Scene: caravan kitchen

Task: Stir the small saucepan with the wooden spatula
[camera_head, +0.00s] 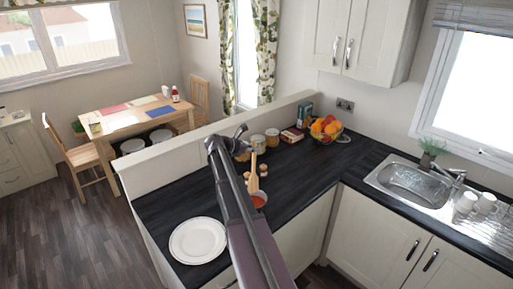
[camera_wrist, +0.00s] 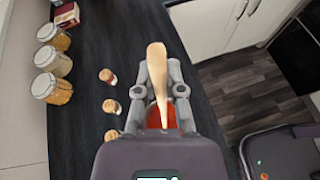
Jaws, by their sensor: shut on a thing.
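The wooden spatula (camera_wrist: 157,58) is between the two fingers of my gripper (camera_wrist: 158,85) in the wrist view, its broad end reaching beyond the fingertips. It also shows upright beside my arm in the head view (camera_head: 253,172). The small saucepan holds red contents (camera_head: 259,199) and stands on the dark counter, partly hidden by my arm. Red also shows between my fingers in the wrist view (camera_wrist: 166,116). The spatula's lower end is close to the saucepan; I cannot tell whether it touches the contents.
A white plate (camera_head: 198,240) lies on the counter (camera_head: 175,205) to the left. Several lidded glass jars (camera_wrist: 52,88) and small shakers (camera_wrist: 111,106) stand near the spatula. A fruit bowl (camera_head: 325,128) and the sink (camera_head: 408,182) are farther right. A low wall (camera_head: 180,160) edges the counter.

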